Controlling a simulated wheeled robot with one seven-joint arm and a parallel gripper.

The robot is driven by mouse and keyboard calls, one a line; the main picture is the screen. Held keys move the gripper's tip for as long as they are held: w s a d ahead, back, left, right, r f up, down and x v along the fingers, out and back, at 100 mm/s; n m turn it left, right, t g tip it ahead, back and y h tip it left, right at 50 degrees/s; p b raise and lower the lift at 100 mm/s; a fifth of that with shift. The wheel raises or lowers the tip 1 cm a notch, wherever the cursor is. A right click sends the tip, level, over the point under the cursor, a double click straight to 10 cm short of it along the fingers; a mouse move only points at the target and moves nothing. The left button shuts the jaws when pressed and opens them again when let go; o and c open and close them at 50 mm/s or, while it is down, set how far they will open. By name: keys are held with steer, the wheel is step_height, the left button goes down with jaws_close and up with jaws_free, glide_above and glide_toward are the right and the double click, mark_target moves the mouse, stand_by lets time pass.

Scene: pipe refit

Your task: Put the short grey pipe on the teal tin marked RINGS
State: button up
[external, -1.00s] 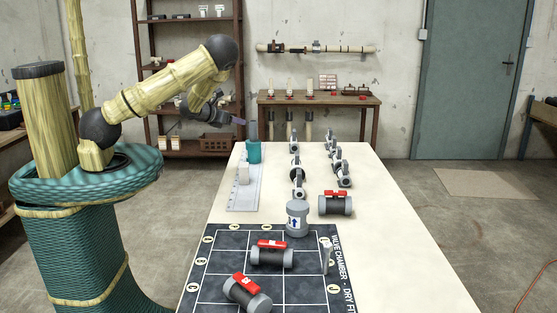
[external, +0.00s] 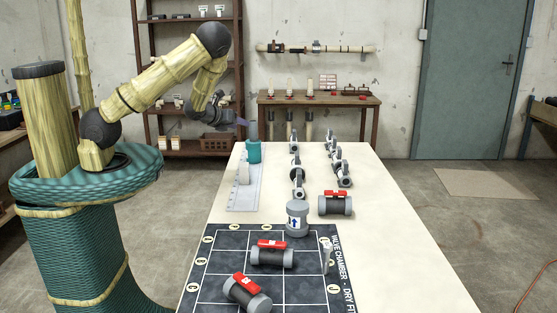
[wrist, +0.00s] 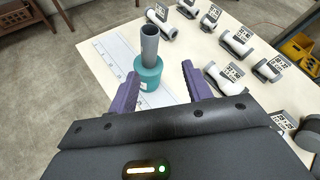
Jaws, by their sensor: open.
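The teal tin (external: 254,155) stands at the far left end of the table. The short grey pipe (external: 252,131) stands upright on top of it. In the wrist view the pipe (wrist: 149,45) rises from the middle of the tin (wrist: 148,78), between the fingers and beyond their tips. My gripper (external: 243,122) is just left of the pipe's upper end. In the wrist view my gripper (wrist: 161,70) is open and empty, with a gap to the pipe. The tin's marking is not readable.
A pale grey rail (external: 243,197) with a white block lies in front of the tin. Several grey fittings (external: 298,185) with labels stand to the right. Red-handled valves (external: 335,204) lie nearer, some on the dark mat (external: 215,268). The table's right side is clear.

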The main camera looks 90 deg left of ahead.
steer(key=w+d+n+g+h, duration=0.1)
steer(key=w+d+n+h, duration=0.15)
steer(key=d+n, duration=0.6)
steer(key=w+d+n+g+h, duration=0.1)
steer(key=w+d+n+h, duration=0.15)
steer(key=d+n, duration=0.6)
steer(key=s+d+r+n+g+h, duration=0.2)
steer(key=s+d+r, duration=0.1)
steer(key=d, duration=0.8)
steer(key=s+d+r+n+g+h, duration=0.1)
steer(key=s+d, duration=0.5)
steer(key=d, duration=0.6)
steer(key=shift+d+r+n+g+h, duration=0.15)
steer(key=shift+r+n+g+h, duration=0.25)
steer(key=shift+r+n+h, duration=0.5)
